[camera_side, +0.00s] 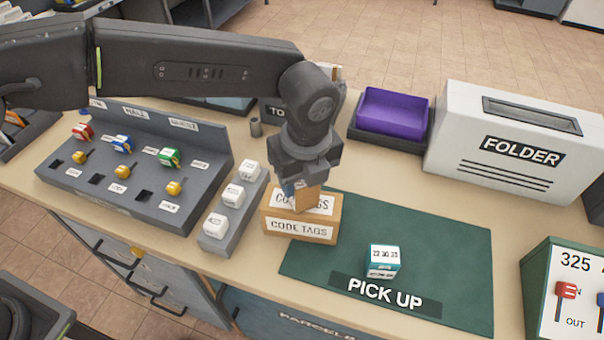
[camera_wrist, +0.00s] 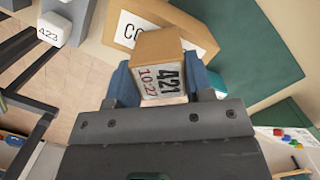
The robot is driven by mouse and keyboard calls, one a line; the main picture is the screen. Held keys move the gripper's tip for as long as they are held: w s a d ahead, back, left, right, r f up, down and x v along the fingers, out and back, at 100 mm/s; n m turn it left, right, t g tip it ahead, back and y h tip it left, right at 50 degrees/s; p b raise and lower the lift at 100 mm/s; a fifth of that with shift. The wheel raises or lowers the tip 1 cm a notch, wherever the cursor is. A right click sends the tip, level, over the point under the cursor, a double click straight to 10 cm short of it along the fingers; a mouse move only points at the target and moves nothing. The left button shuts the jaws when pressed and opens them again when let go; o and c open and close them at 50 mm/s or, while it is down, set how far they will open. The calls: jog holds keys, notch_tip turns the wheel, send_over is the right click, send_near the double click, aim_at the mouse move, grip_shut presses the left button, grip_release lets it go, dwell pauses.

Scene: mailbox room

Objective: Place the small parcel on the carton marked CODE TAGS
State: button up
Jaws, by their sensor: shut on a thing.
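The small parcel (camera_side: 308,199) is a brown box held between the fingers of my gripper (camera_side: 303,190). In the wrist view the parcel (camera_wrist: 158,48) shows a white label reading 421 and 10:27, with a blue-grey finger on either side. The carton marked CODE TAGS (camera_side: 300,240) is a low brown box at the left edge of the green mat. The parcel is over the carton's top and hides the middle of its top label. I cannot tell whether the parcel touches it. The carton also shows behind the parcel in the wrist view (camera_wrist: 203,30).
A white and teal cube (camera_side: 383,262) stands on the green PICK UP mat (camera_side: 450,245). A grey rack (camera_side: 214,238) with white cubes stands just left of the carton. A grey sorting panel (camera_side: 120,190) is farther left. A purple tray (camera_side: 392,110) and FOLDER box (camera_side: 520,145) stand behind.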

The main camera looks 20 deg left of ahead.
jog(key=shift+f, duration=0.15)
jog(key=o, duration=1)
jog(key=shift+c, duration=0.2)
notch_tip(320, 180, up, 12)
jog(key=s+d, duration=0.1)
jog(key=shift+a+r, duration=0.1)
jog(key=shift+r, duration=0.1)
